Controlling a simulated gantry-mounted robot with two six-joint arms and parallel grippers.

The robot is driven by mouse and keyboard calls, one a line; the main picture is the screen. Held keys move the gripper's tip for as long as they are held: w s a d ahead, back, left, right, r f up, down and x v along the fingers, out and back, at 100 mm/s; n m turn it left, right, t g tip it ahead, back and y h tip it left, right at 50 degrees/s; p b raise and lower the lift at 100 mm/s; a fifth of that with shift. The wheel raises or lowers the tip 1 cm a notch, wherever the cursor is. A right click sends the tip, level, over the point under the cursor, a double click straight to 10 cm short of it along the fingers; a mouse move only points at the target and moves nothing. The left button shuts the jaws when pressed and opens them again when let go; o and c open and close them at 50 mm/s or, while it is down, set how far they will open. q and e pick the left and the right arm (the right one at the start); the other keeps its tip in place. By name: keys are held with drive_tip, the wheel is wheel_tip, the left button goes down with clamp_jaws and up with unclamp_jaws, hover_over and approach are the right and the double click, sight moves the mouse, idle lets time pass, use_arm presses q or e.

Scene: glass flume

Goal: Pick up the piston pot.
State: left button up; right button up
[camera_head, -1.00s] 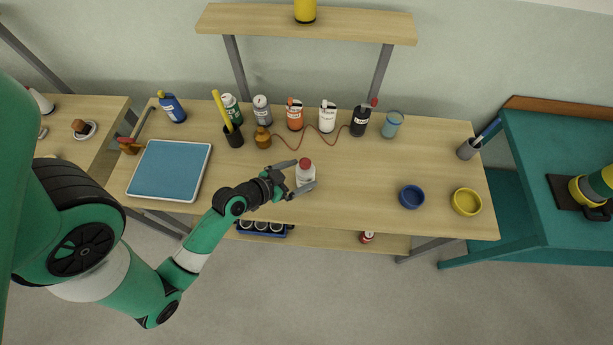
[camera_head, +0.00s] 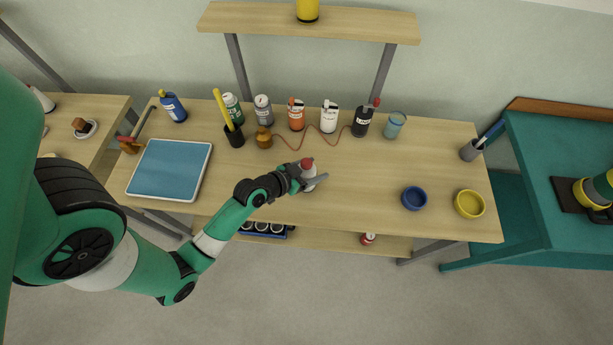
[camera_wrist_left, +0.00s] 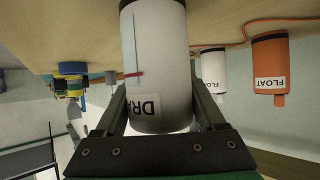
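A white pot with a red cap (camera_head: 309,172) stands upright near the middle of the bench. In the left wrist view this white pot (camera_wrist_left: 160,65) appears large and upside down, with a slot, a small red pointer and a label partly showing "DRA". No label I can read says piston. My left gripper (camera_head: 314,173) is at the pot with its fingers spread, one on each side; the wrist view shows the same gripper (camera_wrist_left: 160,98) straddling it. Finger contact cannot be made out. My right gripper is not in view.
Behind stand an orange pot (camera_head: 297,118) and a white pot (camera_head: 329,119), a black pot with a red knob (camera_head: 362,122) and a blue-tinted glass (camera_head: 394,125). A blue bowl (camera_head: 414,199) and yellow bowl (camera_head: 469,204) sit right. A blue tray (camera_head: 170,169) lies left.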

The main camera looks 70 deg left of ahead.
use_arm(q)
drive_tip(key=c, duration=0.7)
drive_tip(key=shift+r, duration=0.1)
drive_tip(key=shift+r+p, duration=0.35)
drive_tip(key=shift+r, duration=0.25)
drive_tip(key=s+d+r+p, duration=0.1)
drive_tip(key=s+d+r, duration=0.1)
drive_tip(key=d+r, duration=0.1)
drive_tip(key=s+d+r+p, duration=0.2)
drive_tip(key=s+d+r, duration=0.1)
drive_tip(key=d+r, duration=0.1)
drive_tip(key=s+d+r+p, duration=0.1)
drive_tip(key=s+d+r, duration=0.2)
drive_tip(key=d+r, duration=0.1)
drive_tip(key=shift+s+d+r, duration=0.15)
drive_tip(key=shift+r, duration=0.2)
